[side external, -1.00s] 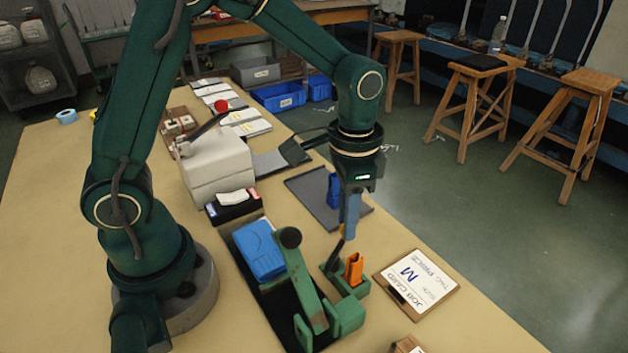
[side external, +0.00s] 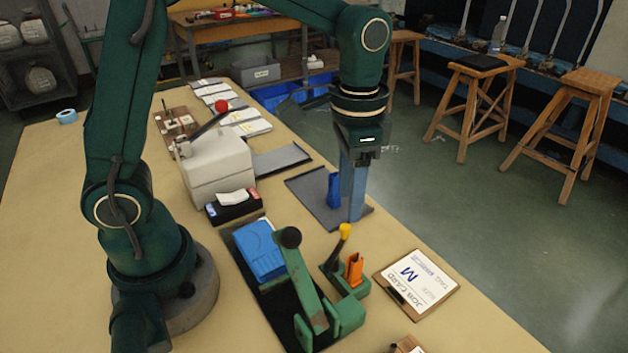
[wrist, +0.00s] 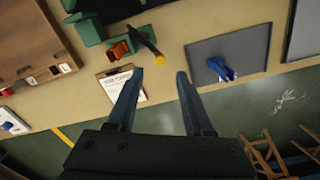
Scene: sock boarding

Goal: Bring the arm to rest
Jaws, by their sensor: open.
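My gripper (side external: 355,214) hangs fingers-down in the side view, raised above the dark mat's right part. In the wrist view its two fingers (wrist: 158,72) are spread apart with nothing between them. A small lever with a yellow knob (side external: 345,230) stands on a green fixture (side external: 350,288) nearer the camera, clear of the gripper. The knob also shows in the wrist view (wrist: 160,60), just beyond the fingertips. An orange piece (side external: 354,268) sits upright in the green fixture.
A blue item (side external: 333,190) stands on the dark mat (side external: 308,187) close behind the fingers. A job card (side external: 415,280) marked M lies at the right table edge. A black-knobbed green lever (side external: 303,283), blue block (side external: 259,250) and grey press (side external: 215,165) stand nearer my base.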

